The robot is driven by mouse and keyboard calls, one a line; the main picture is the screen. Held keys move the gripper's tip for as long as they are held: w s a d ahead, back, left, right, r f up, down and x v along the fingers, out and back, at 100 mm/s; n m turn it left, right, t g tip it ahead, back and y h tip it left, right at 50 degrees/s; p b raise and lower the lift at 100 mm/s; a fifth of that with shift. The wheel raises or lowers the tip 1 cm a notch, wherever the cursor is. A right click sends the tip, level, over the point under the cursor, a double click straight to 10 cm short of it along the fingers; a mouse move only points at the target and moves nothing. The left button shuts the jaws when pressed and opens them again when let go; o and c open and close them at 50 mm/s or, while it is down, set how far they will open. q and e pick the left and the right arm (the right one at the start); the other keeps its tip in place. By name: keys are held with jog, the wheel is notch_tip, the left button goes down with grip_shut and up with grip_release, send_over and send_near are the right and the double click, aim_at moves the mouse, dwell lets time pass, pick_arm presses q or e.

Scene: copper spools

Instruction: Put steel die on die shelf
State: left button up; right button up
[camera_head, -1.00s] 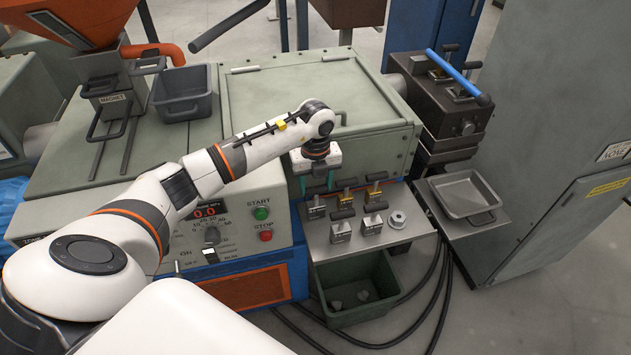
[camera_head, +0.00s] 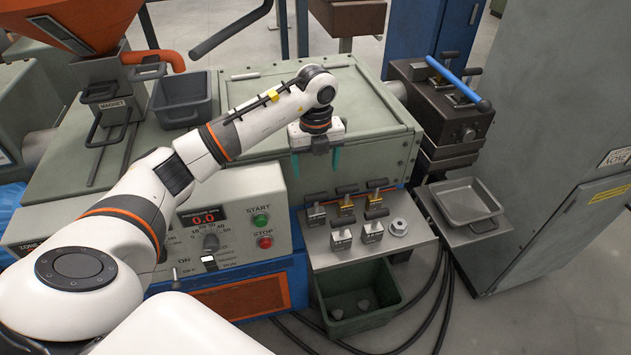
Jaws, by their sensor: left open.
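The die shelf (camera_head: 325,261) is a grey metal plate on the front of the machine. Several small die blocks with dark T-handles stand upright on it. In the back row are a steel die (camera_head: 316,214) at the left and two brass-coloured dies (camera_head: 345,207) to its right. Two steel dies (camera_head: 341,240) stand in the front row. My left gripper (camera_head: 316,165) has teal fingers, spread apart and empty. It hangs above the back-left steel die, clear of its handle. My right gripper is not in view.
A round metal nut-like part (camera_head: 398,228) lies at the shelf's right. A green bin (camera_head: 345,325) stands below. A grey tray (camera_head: 468,204) and a dark block with a blue-handled bar (camera_head: 452,78) are at the right. The machine's front wall rises close behind the dies.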

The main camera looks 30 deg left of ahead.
pick_arm(q)
notch_tip(320, 180, up, 4)
jog(key=shift+f, duration=0.2)
dwell(0.4)
